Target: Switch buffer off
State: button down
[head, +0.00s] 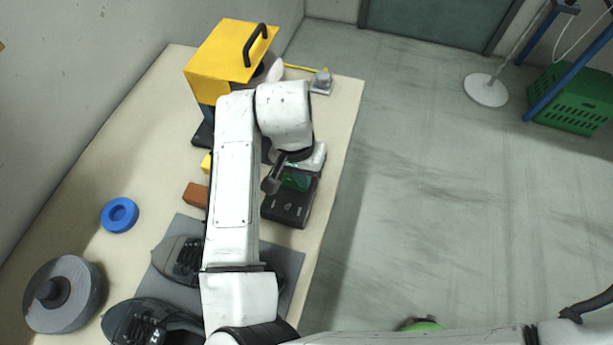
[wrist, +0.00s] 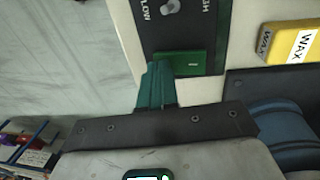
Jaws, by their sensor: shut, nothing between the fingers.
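The buffer (head: 222,60) has a yellow hood with a black handle and stands at the far end of the table. A black control box (head: 285,208) lies near the table's right edge. In the wrist view the control box (wrist: 213,30) shows a toggle switch (wrist: 170,8) between LOW and HIGH markings, and a green button (wrist: 188,64). My gripper (wrist: 158,70) is shut and empty, its teal fingertips overlapping the button's left end. I cannot tell whether they touch it. In the head view my gripper (head: 296,179) is over the box's far end, partly hidden by my arm.
A yellow wax block (wrist: 292,42) lies beside the box. Dark shoes (head: 150,322) and a grey mat (head: 284,262) are nearer, with a blue ring (head: 119,214) and grey disc (head: 62,295) to the left. Open floor (head: 430,190) lies right of the table.

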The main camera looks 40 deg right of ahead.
jog(key=shift+w+a+f, duration=0.15)
jog(key=shift+w+f, duration=0.05)
jog(key=shift+w, duration=0.25)
jog(key=shift+w+a+r, duration=0.3)
jog(key=shift+w+a, duration=0.2)
jog(key=shift+w, duration=0.1)
jog(key=shift+r, duration=0.1)
jog(key=shift+d+r+p, duration=0.1)
jog(key=shift+r+p, duration=0.15)
jog(key=shift+p, duration=0.2)
notch_tip(320, 180, up, 13)
jog(key=s+d+p, duration=0.1)
jog(key=shift+s, duration=0.4)
